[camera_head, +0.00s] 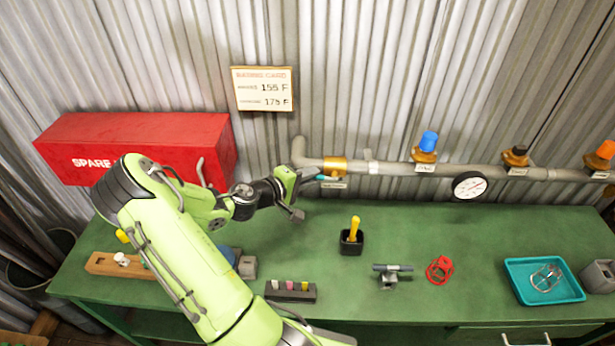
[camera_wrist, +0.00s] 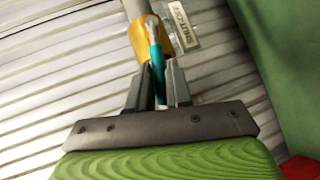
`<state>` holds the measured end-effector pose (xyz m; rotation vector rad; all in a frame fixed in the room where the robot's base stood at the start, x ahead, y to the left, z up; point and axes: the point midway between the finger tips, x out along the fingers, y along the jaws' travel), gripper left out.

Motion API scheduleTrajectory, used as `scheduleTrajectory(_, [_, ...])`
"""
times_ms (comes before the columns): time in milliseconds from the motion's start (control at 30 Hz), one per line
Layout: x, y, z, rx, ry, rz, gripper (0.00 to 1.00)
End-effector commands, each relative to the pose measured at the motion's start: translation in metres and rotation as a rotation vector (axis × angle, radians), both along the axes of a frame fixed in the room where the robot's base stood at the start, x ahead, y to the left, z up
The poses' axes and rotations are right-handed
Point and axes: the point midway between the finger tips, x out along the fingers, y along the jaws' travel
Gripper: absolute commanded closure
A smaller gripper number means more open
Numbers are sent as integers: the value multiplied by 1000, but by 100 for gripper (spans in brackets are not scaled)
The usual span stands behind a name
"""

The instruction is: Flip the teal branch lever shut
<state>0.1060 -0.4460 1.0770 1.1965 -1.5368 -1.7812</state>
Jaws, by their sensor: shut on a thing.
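The teal lever (camera_head: 323,178) is mounted at the brass-yellow valve body (camera_head: 335,166) on the grey wall pipe. In the wrist view the lever (camera_wrist: 158,66) runs from the yellow valve body (camera_wrist: 150,40) down between my two dark fingers. My gripper (camera_head: 312,175) is shut on the lever, and it also shows in the wrist view (camera_wrist: 157,85). The fingers lie on either side of the lever and hide part of it. The lever's exact angle to the pipe is hard to tell. A lettered tag (camera_wrist: 185,29) sits beside the valve.
Blue (camera_head: 428,141), black (camera_head: 516,155) and orange (camera_head: 604,151) topped valves and a gauge (camera_head: 468,186) line the pipe rightward.

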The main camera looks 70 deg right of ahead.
Motion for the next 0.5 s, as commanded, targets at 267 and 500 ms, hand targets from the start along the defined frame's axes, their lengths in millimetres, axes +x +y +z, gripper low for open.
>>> scheduleTrajectory(267, [-8, -2, 24, 50, -259, -2, 100])
scheduleTrajectory(500, [-18, -5, 37, 95, -481, -2, 100])
